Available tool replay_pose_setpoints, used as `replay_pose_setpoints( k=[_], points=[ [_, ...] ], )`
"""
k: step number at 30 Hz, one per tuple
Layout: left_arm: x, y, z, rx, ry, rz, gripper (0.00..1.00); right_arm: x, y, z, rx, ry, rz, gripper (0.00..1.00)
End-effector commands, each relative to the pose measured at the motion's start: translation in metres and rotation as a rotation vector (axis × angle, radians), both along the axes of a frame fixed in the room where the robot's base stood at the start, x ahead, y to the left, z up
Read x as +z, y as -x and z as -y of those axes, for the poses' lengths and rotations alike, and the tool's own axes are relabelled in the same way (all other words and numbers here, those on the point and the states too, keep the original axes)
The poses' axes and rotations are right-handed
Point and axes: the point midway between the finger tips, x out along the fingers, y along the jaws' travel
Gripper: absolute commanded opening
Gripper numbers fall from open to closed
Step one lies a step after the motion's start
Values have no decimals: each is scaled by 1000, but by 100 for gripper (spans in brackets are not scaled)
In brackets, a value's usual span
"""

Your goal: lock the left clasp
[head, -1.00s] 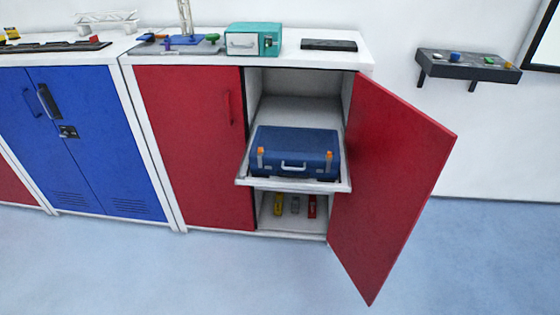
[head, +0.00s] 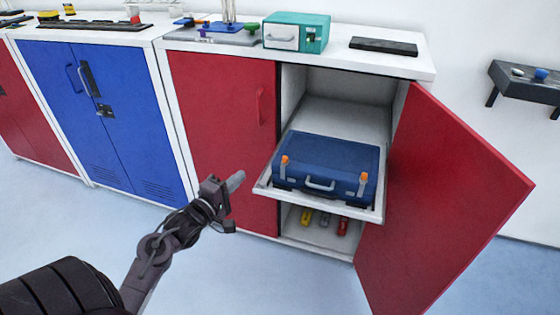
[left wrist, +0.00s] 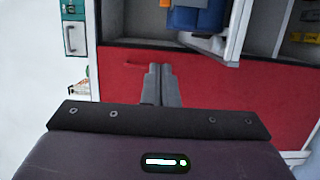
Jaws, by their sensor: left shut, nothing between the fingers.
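A blue case (head: 325,158) lies on a pulled-out white shelf (head: 263,189) in the open cabinet. The left clasp (head: 284,161) and the right clasp (head: 363,179) both show upright on the front. My left gripper (head: 237,181) is shut and empty, in front of the closed red door and left of the case, apart from it. In the left wrist view its fingers (left wrist: 157,75) are together, and part of the case (left wrist: 190,20) shows at the top. My right gripper is not in view.
The open red door (head: 450,195) swings out to the right of the shelf. The closed red door (head: 222,130) is on the left. Several small coloured items lie on the lower shelf (head: 300,240). A teal box (head: 312,30) stands on the cabinet top. The floor in front is clear.

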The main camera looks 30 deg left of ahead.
Motion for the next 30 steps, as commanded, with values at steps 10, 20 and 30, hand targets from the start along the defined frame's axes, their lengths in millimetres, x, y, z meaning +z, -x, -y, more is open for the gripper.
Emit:
replay_pose_setpoints(
  k=[10, 20, 30],
  points=[
    [0, -17, 1, -2, 0, 2, 0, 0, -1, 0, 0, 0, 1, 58],
    [0, -86, 1, -1, -1, 1, 0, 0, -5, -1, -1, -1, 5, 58],
    [-1, -108, 34, 1, 0, -2, 0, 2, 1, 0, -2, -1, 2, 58]
  ],
)
